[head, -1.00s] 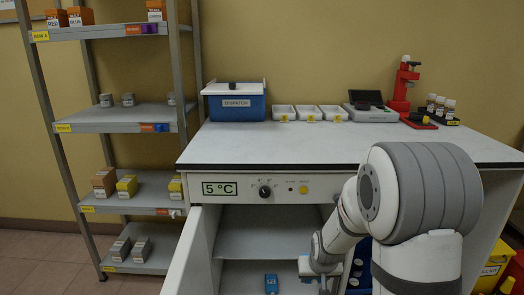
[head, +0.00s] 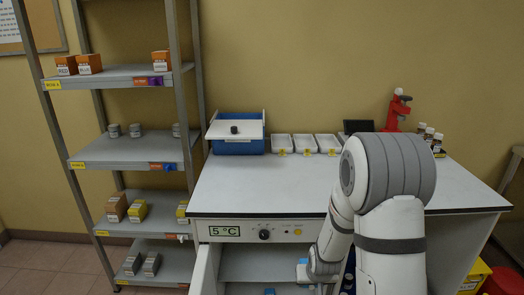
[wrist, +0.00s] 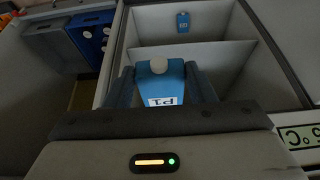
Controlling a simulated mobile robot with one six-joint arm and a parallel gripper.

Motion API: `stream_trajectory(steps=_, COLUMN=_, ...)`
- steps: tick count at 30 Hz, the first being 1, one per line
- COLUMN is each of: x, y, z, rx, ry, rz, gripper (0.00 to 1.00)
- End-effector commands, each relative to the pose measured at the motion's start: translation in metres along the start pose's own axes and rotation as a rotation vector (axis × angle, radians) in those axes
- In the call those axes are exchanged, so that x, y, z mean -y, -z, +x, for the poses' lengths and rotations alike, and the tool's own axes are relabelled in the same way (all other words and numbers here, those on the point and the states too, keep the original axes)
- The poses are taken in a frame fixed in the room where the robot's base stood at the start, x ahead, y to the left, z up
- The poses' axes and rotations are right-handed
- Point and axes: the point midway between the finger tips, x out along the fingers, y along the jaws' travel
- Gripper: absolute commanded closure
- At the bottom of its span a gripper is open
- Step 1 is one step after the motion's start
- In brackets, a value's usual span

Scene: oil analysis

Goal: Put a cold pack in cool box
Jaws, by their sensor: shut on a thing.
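My gripper (wrist: 162,84) is shut on a blue cold pack (wrist: 160,88) with a white cap and a label reading P1, one finger on each side. A second blue pack (wrist: 183,23) stands in the cooled compartment; in the head view only its top (head: 270,291) shows at the bottom edge. The cool box (head: 238,148) is blue and stands at the back left of the bench top. In the head view my arm reaches down in front of the cabinet, and my fingers are hard to make out.
The open cabinet (head: 245,262) with the 5°C display (head: 224,231) is under the bench (head: 255,190); its door (head: 205,272) stands open at left. White trays (head: 304,144) sit right of the cool box. A shelf rack (head: 120,152) stands at left. The front bench top is clear.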

Motion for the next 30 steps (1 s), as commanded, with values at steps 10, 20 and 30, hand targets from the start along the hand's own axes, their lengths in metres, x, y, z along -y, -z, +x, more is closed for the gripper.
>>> stream_trajectory(steps=10, x=0.0, y=0.007, z=-0.031, rx=0.001, ry=0.0, rz=0.0, gripper=0.77)
stream_trajectory(steps=20, x=0.001, y=0.007, z=-0.03, rx=0.0, ry=0.0, rz=-0.001, gripper=0.77)
stream_trajectory(steps=30, x=0.003, y=0.007, z=-0.03, rx=-0.001, ry=0.002, rz=-0.006, gripper=0.77)
